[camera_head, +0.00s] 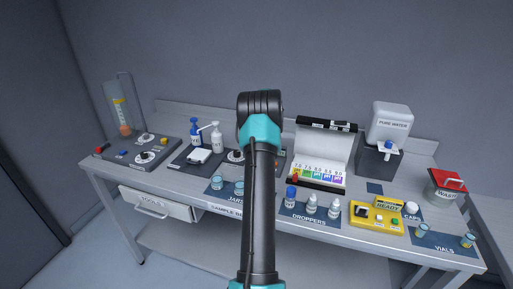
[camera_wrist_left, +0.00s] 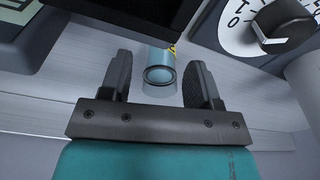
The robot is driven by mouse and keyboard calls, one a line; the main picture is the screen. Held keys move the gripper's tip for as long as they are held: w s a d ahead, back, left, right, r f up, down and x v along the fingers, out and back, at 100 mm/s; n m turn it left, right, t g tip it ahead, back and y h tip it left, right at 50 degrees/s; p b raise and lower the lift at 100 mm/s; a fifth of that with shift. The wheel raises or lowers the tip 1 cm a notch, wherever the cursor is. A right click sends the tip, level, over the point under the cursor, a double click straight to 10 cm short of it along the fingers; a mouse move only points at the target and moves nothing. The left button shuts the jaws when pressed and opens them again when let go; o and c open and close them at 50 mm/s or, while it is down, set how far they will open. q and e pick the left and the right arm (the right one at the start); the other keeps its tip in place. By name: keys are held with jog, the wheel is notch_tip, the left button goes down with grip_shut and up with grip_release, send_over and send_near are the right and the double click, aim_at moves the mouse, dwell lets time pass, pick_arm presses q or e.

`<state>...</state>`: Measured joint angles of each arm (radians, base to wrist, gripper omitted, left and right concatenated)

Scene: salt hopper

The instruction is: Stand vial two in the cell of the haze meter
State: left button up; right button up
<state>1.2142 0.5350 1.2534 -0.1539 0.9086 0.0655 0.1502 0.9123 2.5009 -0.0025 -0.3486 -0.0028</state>
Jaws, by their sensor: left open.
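In the left wrist view my left gripper (camera_wrist_left: 162,78) is open. A small bluish, clear cylinder with a round rim, likely a vial (camera_wrist_left: 160,72), shows between its fingers, with gaps on both sides. A dark box (camera_wrist_left: 135,18) is right beside the vial; whether it is the haze meter, and whether the vial stands in a cell, I cannot tell. In the head view my arm hides my left gripper and that spot. Two vials, one (camera_head: 421,230) and another (camera_head: 467,241), stand on the VIALS mat at the right. I cannot read their numbers. My right gripper is not in view.
A dial (camera_wrist_left: 275,22) is close to the right finger. Along the bench stand pump bottles (camera_head: 216,138), jars (camera_head: 217,183), droppers (camera_head: 311,204), a yellow READY unit (camera_head: 377,217), a pure water dispenser (camera_head: 388,125) and a waste bin (camera_head: 445,188).

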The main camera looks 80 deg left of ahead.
pick_arm(q)
jog(key=r, duration=0.7)
jog(key=d+r, duration=0.1)
jog(key=r, duration=0.2)
jog(key=shift+s+d+r, duration=0.1)
jog(key=shift+s+r, duration=0.1)
jog(key=shift+r, duration=0.1)
jog(key=shift+o, duration=0.5)
jog(key=s+d+r+y, duration=0.1)
jog(key=d+r, duration=0.2)
jog(key=r, duration=0.5)
jog(key=shift+d+r+t, duration=0.15)
jog(key=shift+d+t, duration=0.1)
jog(key=shift+t, duration=0.05)
jog(key=x, duration=1.2)
jog(key=shift+a, duration=0.3)
